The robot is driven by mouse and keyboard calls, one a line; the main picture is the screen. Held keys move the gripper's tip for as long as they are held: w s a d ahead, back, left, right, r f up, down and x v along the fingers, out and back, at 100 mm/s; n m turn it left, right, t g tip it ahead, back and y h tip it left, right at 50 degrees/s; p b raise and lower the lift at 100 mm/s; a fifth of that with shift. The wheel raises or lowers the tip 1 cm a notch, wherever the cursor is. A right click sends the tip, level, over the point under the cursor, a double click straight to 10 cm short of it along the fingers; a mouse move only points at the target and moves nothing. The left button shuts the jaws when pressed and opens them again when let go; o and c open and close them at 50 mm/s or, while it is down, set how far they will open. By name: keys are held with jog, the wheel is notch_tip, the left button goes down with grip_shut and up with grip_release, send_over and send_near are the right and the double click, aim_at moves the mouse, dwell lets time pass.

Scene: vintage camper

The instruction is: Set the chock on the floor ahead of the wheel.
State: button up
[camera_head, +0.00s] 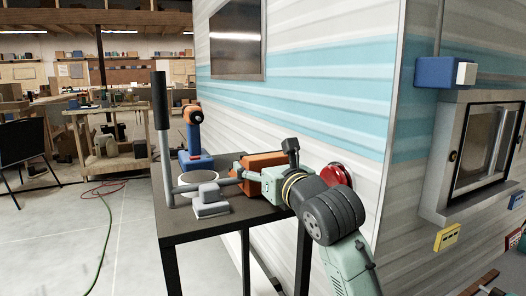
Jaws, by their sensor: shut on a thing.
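My gripper (240,180) is over the small dark table (188,222), reaching in from the right. It appears shut on the end of a grey bar (220,182), which runs left to an upright grey pole with a black grip (159,101). The fingertips are small and hard to make out. An orange block (262,161) sits behind my gripper, partly hidden by it. A light grey block on a flat base (210,203) lies on the table just below the bar. I cannot tell for sure which is the chock. No wheel shows.
An orange and blue tool (193,138) stands at the table's back, near a round plate (200,178). The camper wall (310,85) rises close behind, with a red round fitting (339,174). A green hose (105,235) crosses the open floor at left.

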jog(key=shift+s, duration=0.1)
dwell(0.3)
jog(key=o, duration=1.6)
jog(key=shift+f, duration=0.15)
jog(key=shift+c, duration=0.2)
jog(key=o, duration=0.3)
